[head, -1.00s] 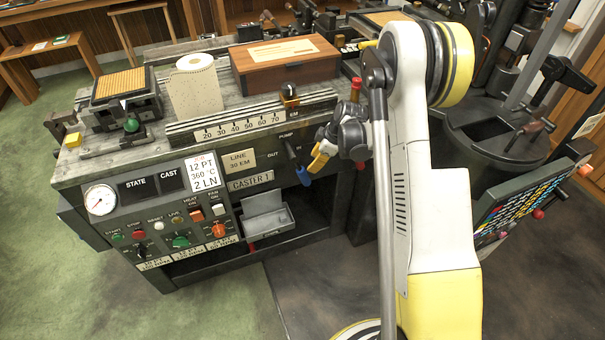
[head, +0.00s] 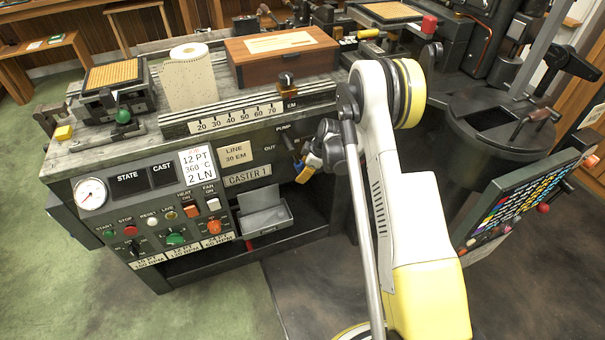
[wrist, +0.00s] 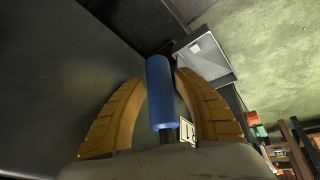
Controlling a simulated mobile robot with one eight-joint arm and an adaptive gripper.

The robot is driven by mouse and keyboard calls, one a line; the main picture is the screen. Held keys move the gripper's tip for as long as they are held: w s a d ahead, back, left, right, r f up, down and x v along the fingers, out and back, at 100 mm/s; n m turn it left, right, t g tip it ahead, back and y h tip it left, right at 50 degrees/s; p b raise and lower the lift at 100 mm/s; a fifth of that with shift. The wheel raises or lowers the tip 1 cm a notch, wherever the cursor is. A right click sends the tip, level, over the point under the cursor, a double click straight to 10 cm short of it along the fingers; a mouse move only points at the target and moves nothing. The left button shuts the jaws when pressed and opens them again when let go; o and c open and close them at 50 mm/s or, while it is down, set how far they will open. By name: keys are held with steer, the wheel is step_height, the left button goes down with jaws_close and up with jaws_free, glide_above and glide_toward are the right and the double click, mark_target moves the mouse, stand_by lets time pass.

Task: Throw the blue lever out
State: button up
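The blue lever (head: 304,174) hangs from the front of the caster below the PUMP and OUT labels. Its blue handle (wrist: 160,95) stands upright in the middle of the wrist view, between the two yellow fingers. My gripper (head: 313,161) is at the lever and partly covers it in the head view. In the wrist view my gripper (wrist: 160,80) is open, with one finger on each side of the handle. Narrow gaps show between the handle and the fingertips. The lever's mounting is partly hidden.
A grey tray (head: 266,219) juts from the caster front below left of the lever; it also shows in the wrist view (wrist: 203,57). The control panel (head: 160,215) is left of it. A slanted board of coloured pieces (head: 520,205) stands at right. The floor in front is clear.

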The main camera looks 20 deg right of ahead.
steer(key=shift+c, duration=0.5)
jaws_close()
steer(key=shift+a, duration=0.1)
steer(key=shift+a+f+y, duration=0.25)
steer(key=shift+a+y, duration=0.45)
steer(key=shift+a+r+m+t+y, duration=0.15)
steer(key=shift+a+m+y, duration=0.2)
steer(key=shift+a+y, duration=1.4)
steer(key=shift+a+r+m+t+y, duration=0.15)
steer(key=shift+a+m+y, duration=0.2)
steer(key=shift+a+y, duration=1.35)
steer(key=shift+a+h, duration=0.65)
